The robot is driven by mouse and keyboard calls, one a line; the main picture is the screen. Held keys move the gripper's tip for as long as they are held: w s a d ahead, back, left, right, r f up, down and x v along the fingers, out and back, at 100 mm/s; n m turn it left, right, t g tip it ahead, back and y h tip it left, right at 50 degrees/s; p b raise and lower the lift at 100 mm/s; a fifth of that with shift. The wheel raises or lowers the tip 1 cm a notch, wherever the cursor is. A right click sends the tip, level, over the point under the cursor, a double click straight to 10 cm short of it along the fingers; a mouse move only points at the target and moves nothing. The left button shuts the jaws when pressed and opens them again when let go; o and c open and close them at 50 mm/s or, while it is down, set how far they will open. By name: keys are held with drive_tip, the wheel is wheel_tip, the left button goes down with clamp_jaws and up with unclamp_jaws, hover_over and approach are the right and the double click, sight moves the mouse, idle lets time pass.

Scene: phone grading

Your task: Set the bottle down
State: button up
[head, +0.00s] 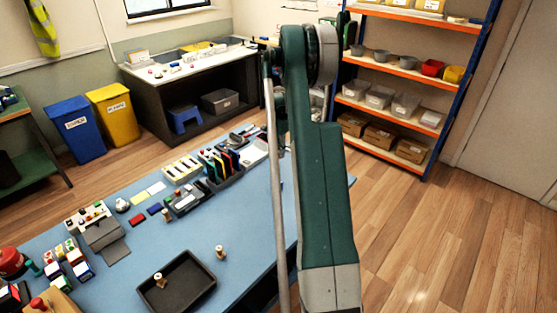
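A small pale, bottle-like item (220,252) stands on the blue table mat (190,240), just right of the black tray. A similar small item (159,280) stands in the black tray (205,291). Both are too small to tell for sure whether either is the bottle. My green and grey arm rises through the middle of the view and covers part of the table and room behind it. My gripper is not visible, so what it holds cannot be seen.
A rack with coloured upright items (222,162) and a white box (183,170) stand along the table's far side. Small coloured boxes (72,257) and a red round object (10,262) crowd the left. The mat's middle has bare room.

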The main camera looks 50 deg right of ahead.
sight(278, 146)
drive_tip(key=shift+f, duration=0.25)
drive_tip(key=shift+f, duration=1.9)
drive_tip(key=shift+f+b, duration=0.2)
drive_tip(key=shift+b, duration=0.15)
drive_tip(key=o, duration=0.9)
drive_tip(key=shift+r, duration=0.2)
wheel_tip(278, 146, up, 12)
drive_tip(key=shift+p, duration=0.65)
